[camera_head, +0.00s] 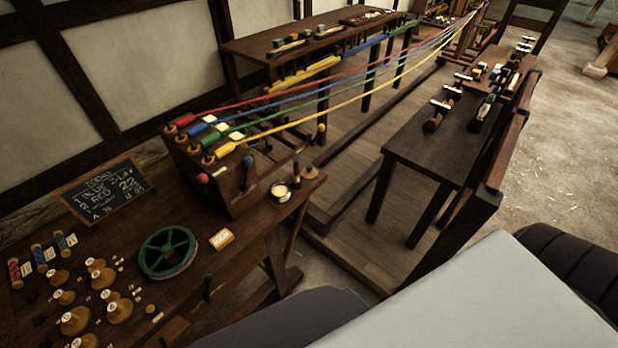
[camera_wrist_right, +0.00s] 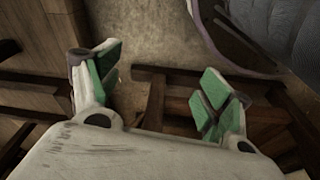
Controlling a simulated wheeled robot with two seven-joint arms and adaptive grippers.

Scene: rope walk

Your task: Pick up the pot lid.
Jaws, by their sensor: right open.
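A small round reddish-brown disc (camera_head: 309,173), which looks like the pot lid, lies near the right end of the dark wooden bench (camera_head: 205,225). A small open pot (camera_head: 280,193) with pale contents stands to its left. A dark upright peg (camera_head: 297,170) is between them. My right gripper (camera_wrist_right: 165,70) shows in the right wrist view, with its green-padded fingers apart and nothing between them. Dark beams and floor lie beyond it; no lid or pot shows there. Neither gripper shows in the head view.
A post frame (camera_head: 222,175) with coloured ropes stands behind the pot. A dark table (camera_head: 430,140) stands to the right, across open floor.

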